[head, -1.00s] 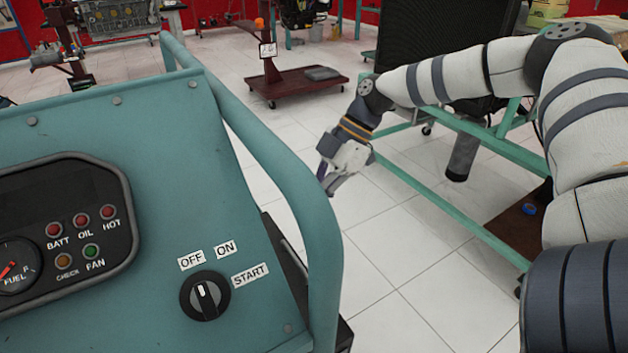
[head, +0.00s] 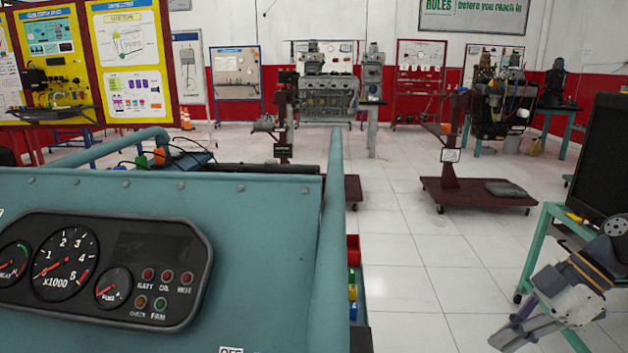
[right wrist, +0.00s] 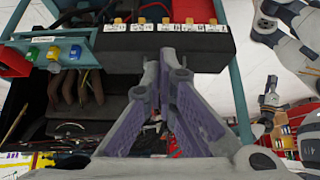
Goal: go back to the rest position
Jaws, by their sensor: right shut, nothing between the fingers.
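My right gripper (head: 508,338) is low at the right of the head view, pointing down and left. It is apart from the teal engine trainer panel (head: 255,270), over white floor. In the right wrist view its purple-grey fingers (right wrist: 165,62) meet at the tips with nothing between them. Behind them are a dark box with several labelled orange-topped parts and the trainer's open shelf. My left gripper does not show in the head view.
The trainer's teal tube frame (head: 333,240) stands between the panel and my right gripper. A green-legged stand with a black panel (head: 606,155) is close on the right. A dark red wheeled stand (head: 475,196) is farther back. White floor (head: 410,270) between them is clear.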

